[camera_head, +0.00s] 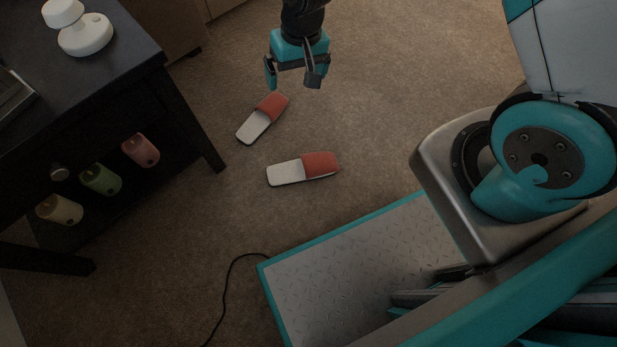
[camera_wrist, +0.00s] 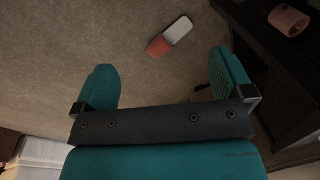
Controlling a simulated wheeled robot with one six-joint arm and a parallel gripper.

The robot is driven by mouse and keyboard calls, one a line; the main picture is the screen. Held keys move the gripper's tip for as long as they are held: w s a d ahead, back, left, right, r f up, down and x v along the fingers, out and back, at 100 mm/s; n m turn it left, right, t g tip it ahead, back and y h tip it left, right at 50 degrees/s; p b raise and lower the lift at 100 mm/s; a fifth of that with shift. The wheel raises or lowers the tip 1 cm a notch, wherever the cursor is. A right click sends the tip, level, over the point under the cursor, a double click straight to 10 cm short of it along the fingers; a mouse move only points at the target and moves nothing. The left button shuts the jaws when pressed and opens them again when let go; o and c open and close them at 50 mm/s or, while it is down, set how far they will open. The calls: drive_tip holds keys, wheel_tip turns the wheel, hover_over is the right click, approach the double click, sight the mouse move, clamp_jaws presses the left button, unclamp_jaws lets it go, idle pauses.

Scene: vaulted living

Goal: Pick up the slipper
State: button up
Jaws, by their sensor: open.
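Two slippers with red-orange uppers and pale insoles lie on the carpet. One slipper (camera_head: 262,118) lies tilted diagonally, just below my gripper in the head view. The other slipper (camera_head: 303,169) lies lower, nearly level in the picture. My gripper (camera_head: 294,80) is open and empty, above the carpet at the top middle. In the wrist view, my gripper (camera_wrist: 163,82) shows its two teal fingers spread wide. One slipper (camera_wrist: 169,37) shows beyond and between the fingertips, apart from them; I cannot tell for certain which of the two it is.
A dark table (camera_head: 128,62) with a lower shelf stands at the left, its leg close to the slippers. The shelf holds a red candle (camera_head: 140,150), a green candle (camera_head: 101,179) and a cream candle (camera_head: 60,209). A black cable (camera_head: 229,278) lies on the carpet. Carpet right of the slippers is clear.

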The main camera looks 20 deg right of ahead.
drive_tip(key=d+f+m+h+b, duration=0.1)
drive_tip(key=d+f+b, duration=0.2)
drive_tip(key=f+b, duration=1.4)
hover_over(312, 160)
drive_tip(key=f, duration=1.9)
drive_tip(key=shift+s+a+f+p, duration=0.25)
drive_tip(key=shift+s+a+p, duration=0.05)
drive_tip(key=shift+a, duration=0.05)
drive_tip(key=f+b, duration=0.1)
drive_tip(key=f, duration=0.1)
drive_tip(key=f+b, duration=0.1)
drive_tip(key=b, duration=0.1)
drive_tip(key=f+b, duration=0.2)
drive_tip(key=shift+w+d+f, duration=0.3)
drive_tip(key=shift+f, duration=0.05)
drive_tip(key=shift+r, duration=0.1)
drive_tip(key=c, duration=1.3)
